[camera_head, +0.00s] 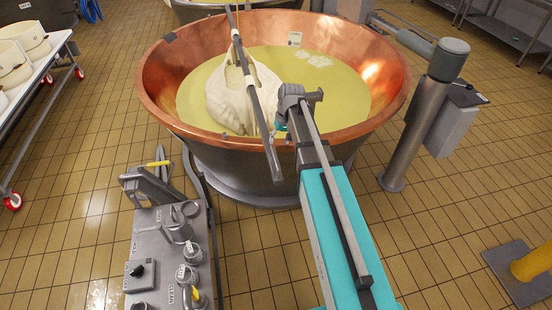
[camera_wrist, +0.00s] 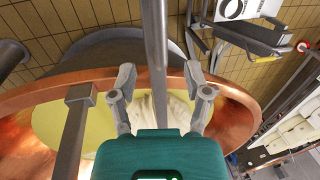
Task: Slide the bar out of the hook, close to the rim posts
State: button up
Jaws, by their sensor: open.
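The bar (camera_head: 259,110) is long and grey with pale bands and runs over the copper vat (camera_head: 155,80), its near end past the near rim. In the wrist view the bar (camera_wrist: 154,35) stands upright in the picture, between my gripper's (camera_wrist: 158,74) two fingers. The fingers are open, with a gap on each side of the bar. In the head view my gripper (camera_head: 283,122) is at the bar's right side, partly hidden by my arm. A pale curd mass (camera_head: 232,99) sits under the bar in the yellow liquid. I cannot make out the hook or the rim posts clearly.
A control panel (camera_head: 147,222) with knobs and a yellow-handled part stands at front left. A white table (camera_head: 28,75) with round moulds is at far left. A grey column (camera_head: 413,130) stands right of the vat. A yellow post (camera_head: 535,262) is at the lower right.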

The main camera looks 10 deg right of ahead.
aim_at(275, 155)
jog(key=shift+a+f+b, duration=0.25)
jog(key=shift+f+b, duration=0.85)
jog(key=shift+f, duration=0.1)
jog(key=shift+a+f+b, duration=0.2)
jog(key=shift+f+b, duration=0.85)
jog(key=shift+f, duration=0.15)
jog(key=shift+a+f+b, duration=0.25)
jog(key=shift+f+b, duration=0.85)
jog(key=shift+f, duration=0.1)
grip_shut()
